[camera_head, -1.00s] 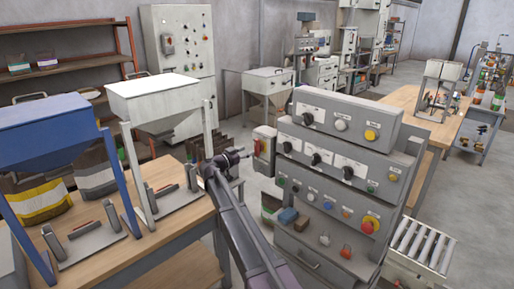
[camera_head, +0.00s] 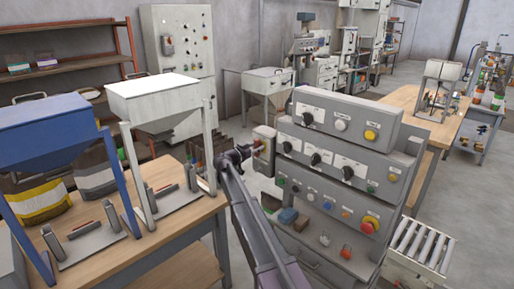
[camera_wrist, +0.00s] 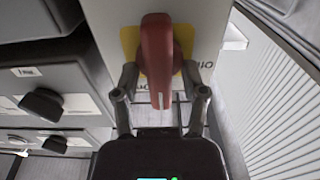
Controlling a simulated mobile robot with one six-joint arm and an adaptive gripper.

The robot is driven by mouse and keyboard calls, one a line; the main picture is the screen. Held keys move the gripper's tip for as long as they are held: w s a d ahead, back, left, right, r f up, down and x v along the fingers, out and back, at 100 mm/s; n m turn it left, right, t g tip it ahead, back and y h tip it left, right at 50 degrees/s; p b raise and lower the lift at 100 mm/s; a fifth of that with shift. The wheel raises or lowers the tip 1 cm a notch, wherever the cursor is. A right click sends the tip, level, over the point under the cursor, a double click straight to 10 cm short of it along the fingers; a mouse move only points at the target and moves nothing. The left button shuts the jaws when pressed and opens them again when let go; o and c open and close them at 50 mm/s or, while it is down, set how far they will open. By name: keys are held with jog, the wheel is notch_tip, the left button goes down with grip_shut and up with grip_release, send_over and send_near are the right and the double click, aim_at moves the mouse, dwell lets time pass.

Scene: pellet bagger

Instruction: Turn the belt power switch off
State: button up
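The belt power switch is a red rotary handle (camera_wrist: 157,60) on a yellow plate (camera_wrist: 130,38). It sits on a light grey box (camera_head: 265,134) at the left side of the control console in the head view. The handle points along the picture's vertical in the wrist view, with lettering on the box partly hidden beside the plate. My gripper (camera_wrist: 159,76) is open, with one finger on each side of the handle's lower part. Gaps seem to show between the fingers and the handle. In the head view my gripper (camera_head: 247,152) is right at the box's left face.
The grey control console (camera_head: 340,150) with several black knobs and coloured buttons stands just right of my arm. A wooden table (camera_head: 180,235) with a blue hopper (camera_head: 45,125) and a white hopper (camera_head: 155,100) is on the left. A ribbed pale panel (camera_wrist: 275,100) fills the wrist view's right.

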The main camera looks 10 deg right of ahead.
jog(key=c, duration=0.4)
jog(key=shift+n, duration=0.5)
jog(key=n, duration=0.6)
jog(key=shift+w+a+f, duration=0.1)
jog(key=shift+w+a, duration=0.05)
jog(key=shift+w, duration=0.1)
jog(key=n, duration=0.5)
jog(key=shift+w+a+f+n, duration=0.1)
jog(key=shift+f+n, duration=0.05)
jog(key=shift+n, duration=0.15)
jog(key=n, duration=0.5)
jog(key=shift+f+b, duration=0.15)
jog(key=shift+b, duration=0.25)
jog(key=shift+n, duration=0.3)
jog(key=o, duration=0.8)
